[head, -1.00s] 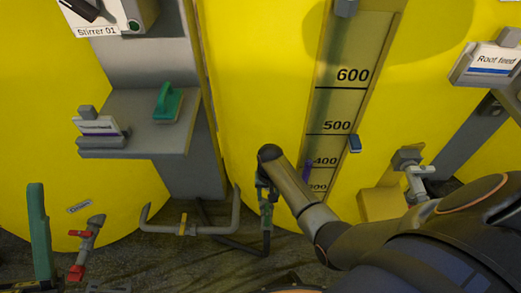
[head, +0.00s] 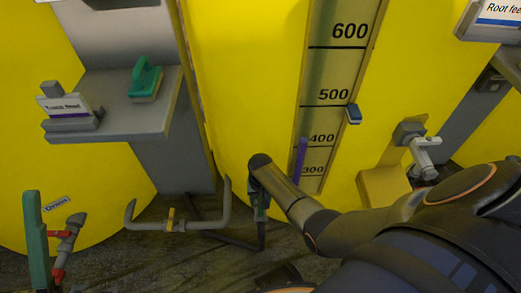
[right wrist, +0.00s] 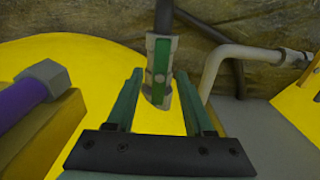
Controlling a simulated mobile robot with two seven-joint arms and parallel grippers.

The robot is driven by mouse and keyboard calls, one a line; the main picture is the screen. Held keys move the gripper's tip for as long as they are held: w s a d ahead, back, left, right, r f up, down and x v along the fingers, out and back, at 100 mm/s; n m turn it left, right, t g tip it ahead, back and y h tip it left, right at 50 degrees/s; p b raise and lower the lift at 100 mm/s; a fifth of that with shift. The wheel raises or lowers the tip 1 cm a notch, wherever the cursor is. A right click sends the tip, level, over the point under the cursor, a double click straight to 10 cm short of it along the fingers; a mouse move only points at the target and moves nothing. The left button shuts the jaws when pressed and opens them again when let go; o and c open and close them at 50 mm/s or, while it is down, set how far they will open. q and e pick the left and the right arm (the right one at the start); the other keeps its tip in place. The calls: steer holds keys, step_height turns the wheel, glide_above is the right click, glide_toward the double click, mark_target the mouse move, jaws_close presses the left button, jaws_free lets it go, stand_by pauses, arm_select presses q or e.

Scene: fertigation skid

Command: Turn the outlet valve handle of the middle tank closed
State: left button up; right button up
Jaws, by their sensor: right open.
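The middle tank (head: 245,90) is the yellow one with the level scale. Its outlet valve (right wrist: 158,92) shows in the right wrist view as a grey body with a green bar (right wrist: 162,60) lengthwise along it. My right gripper (right wrist: 162,78) is open, its two green fingers on either side of the valve, apparently without gripping it. In the head view my right gripper (head: 259,205) is low at the tank front, and my arm partly hides the valve.
A bent grey pipe (head: 195,226) lies left of the valve. A dark hose (right wrist: 163,18) leaves the valve. A grey shelf (head: 120,118) holds a green-handled item (head: 146,80). A red-handled drain valve (head: 60,262) is at the left tank. A grey tap (head: 425,160) is at the right.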

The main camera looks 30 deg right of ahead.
jaws_close()
stand_by(0.4)
